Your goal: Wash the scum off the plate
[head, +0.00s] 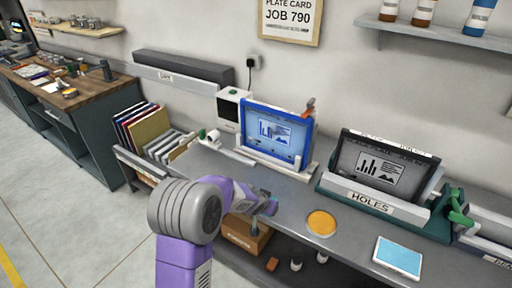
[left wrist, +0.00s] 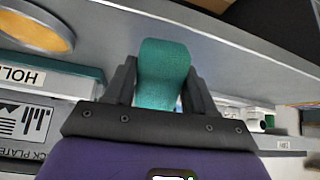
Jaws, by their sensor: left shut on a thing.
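My left gripper (head: 266,207) is over the front of the grey bench. In the left wrist view its fingers (left wrist: 163,90) are shut on a green, cloth-textured pad (left wrist: 163,68). A blue-framed plate (head: 275,133) with a chart print stands upright in a white rack behind the gripper. A dark-framed plate (head: 382,167) with a chart on grey stands tilted in a green holder marked HOLES, to the right. The pad touches neither plate. I cannot make out scum on either plate. My right gripper is not in view.
A round orange-topped dish (head: 321,223) and a light-blue flat pad (head: 399,257) lie on the bench front (head: 293,207). A white box (head: 232,108) and folders (head: 140,128) stand to the left. A cardboard box (head: 245,236) sits below. A shelf (head: 440,36) hangs above.

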